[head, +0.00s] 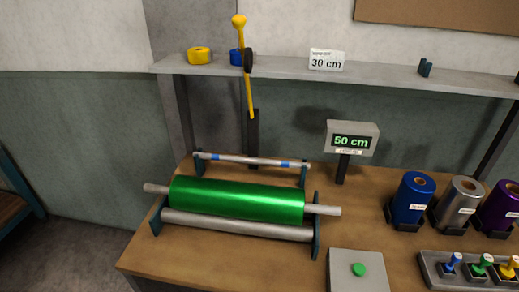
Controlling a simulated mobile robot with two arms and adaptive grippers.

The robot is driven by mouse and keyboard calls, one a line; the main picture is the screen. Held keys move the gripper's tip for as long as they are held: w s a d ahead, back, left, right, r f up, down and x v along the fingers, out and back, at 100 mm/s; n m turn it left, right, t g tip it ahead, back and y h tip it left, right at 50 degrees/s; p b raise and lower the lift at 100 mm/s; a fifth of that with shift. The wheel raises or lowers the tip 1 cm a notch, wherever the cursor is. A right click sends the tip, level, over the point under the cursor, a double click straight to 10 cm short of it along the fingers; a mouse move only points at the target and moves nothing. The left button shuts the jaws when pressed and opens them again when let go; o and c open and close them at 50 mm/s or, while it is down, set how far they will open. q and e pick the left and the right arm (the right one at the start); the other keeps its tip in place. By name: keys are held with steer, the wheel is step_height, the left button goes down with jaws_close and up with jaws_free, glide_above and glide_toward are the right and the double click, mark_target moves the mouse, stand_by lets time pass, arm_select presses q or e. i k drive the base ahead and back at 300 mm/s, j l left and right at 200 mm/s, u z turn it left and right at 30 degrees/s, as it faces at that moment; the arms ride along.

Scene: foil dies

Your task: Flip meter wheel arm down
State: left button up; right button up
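The meter wheel arm (248,92) is a thin yellow bar with a yellow knob at its top. It stands nearly upright, leaning slightly left, on a dark post (253,140) at the back of the bench. A dark wheel (248,62) sits partway up the arm, in front of the shelf. The arm is raised well above the green foil roll (237,199) and apart from it. Neither of my grippers is in view.
A slim bar with blue bands (250,160) lies behind the green roll. A display (352,140) reads 50 cm; a shelf card (326,61) reads 30 cm. Foil rolls (412,192), a green-button box (359,270) and a die tray (436,270) occupy the right.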

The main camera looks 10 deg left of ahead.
mark_target(238, 21)
steer(key=j, duration=0.75)
steer(key=i+j, duration=0.1)
steer(key=j, duration=0.65)
